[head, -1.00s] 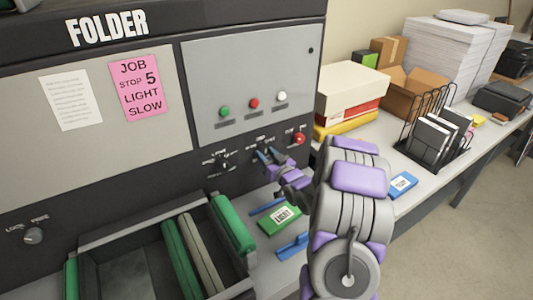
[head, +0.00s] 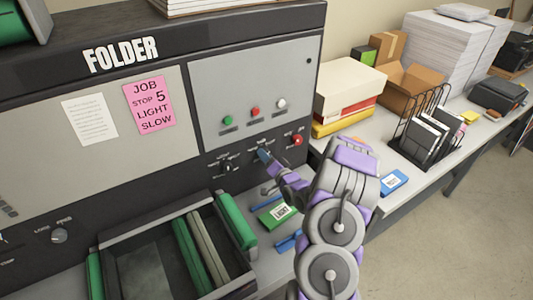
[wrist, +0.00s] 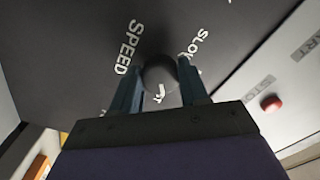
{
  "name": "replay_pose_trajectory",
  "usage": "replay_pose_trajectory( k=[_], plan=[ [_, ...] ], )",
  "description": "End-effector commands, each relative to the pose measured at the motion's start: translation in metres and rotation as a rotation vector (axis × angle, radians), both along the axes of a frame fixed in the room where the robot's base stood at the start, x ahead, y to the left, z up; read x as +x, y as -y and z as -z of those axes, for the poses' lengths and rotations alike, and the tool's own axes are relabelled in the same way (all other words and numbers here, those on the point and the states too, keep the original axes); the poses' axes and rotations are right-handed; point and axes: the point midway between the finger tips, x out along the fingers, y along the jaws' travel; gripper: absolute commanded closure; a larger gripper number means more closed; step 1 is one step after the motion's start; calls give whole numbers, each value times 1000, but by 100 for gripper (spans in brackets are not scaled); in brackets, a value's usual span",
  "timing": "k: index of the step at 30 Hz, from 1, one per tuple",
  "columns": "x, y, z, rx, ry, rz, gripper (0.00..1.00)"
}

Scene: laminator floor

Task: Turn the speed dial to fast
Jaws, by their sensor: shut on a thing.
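The speed dial (wrist: 160,74) is a dark round knob on the black panel strip, with the word SPEED beside it and SLOW to its upper right in the wrist view. White marks show at the knob's near edge, too partly hidden to read. My gripper (wrist: 158,90) has a finger on each side of the knob and is shut on it. In the head view my gripper (head: 264,156) reaches the middle of the control strip and covers the dial, so its pointer setting cannot be told there.
Another knob (head: 228,167) sits left of my gripper and a red button (head: 297,141) to its right. Below are a green LIGHT block (head: 273,213) and an open tray (head: 112,227). A bench stands at right.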

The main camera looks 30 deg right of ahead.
Motion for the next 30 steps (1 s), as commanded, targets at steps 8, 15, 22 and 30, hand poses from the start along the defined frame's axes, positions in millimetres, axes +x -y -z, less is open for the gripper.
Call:
replay_pose_trajectory(
  k=[8,15,22,30],
  plan=[
    [-1,1,2,117,0,3,86],
    [-1,1,2,151,3,4,86],
    [-1,1,2,154,3,4,86],
    [-1,1,1,153,5,4,43]
  ],
)
